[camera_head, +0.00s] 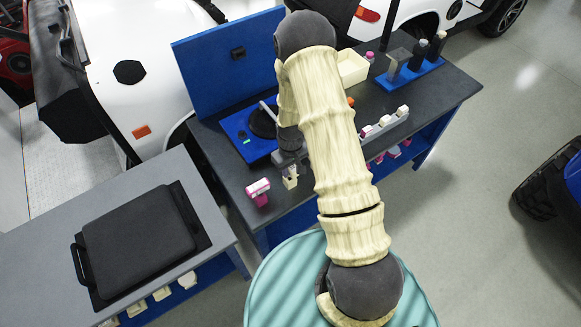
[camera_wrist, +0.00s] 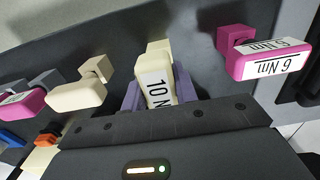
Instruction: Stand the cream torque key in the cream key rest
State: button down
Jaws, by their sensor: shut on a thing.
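My gripper (camera_wrist: 157,92) is shut on a cream torque key (camera_wrist: 158,86) marked "10 N", its handle between the two purple fingers. In the head view my gripper (camera_head: 289,163) is low over the front of the dark bench, left of my forearm. A cream piece (camera_head: 290,183) shows just below it; whether this is the key or the cream key rest I cannot tell. In the wrist view a cream block (camera_wrist: 159,49) shows just behind the held handle, in line with it. The key's lower end is hidden, so I cannot tell whether it is seated.
A pink key (camera_head: 258,188) marked "6 Nm" stands close by, left in the head view, right in the wrist view (camera_wrist: 262,62). A grey rack (camera_head: 385,125) with cream pieces lies right. A blue plate (camera_head: 243,133) with a black disc and a cream bin (camera_head: 351,68) stand behind.

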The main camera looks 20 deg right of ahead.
jog(key=shift+f+b, duration=0.6)
jog(key=shift+f, duration=0.25)
jog(key=c, duration=1)
grip_release()
jog(key=shift+r, duration=0.1)
notch_tip(320, 180, up, 17)
jog(key=b, duration=0.3)
jog(key=shift+r, duration=0.15)
